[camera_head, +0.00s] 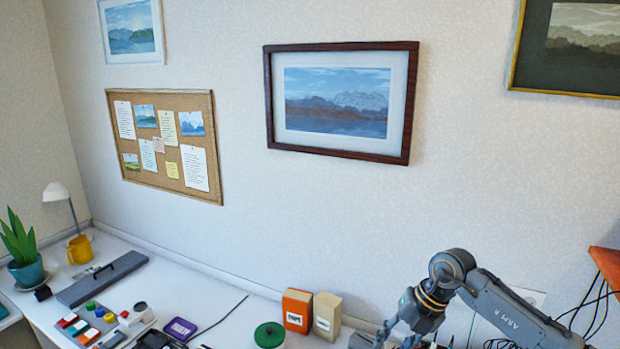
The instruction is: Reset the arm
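My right arm (500,308) comes in from the lower right, bends at a grey joint and points down toward the desk. Its far end, where my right gripper (392,335) seems to be, is at the bottom edge and partly cut off. I cannot tell whether its fingers are open or shut, or whether they hold anything. My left arm and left gripper are not in view.
A white desk (200,290) runs along the wall. Orange (297,310) and cream (327,316) boxes and a green-lidded container (269,336) stand left of my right arm. A button panel (90,323), plant (22,250) and lamp (62,200) are farther left. Cables (597,310) hang at right.

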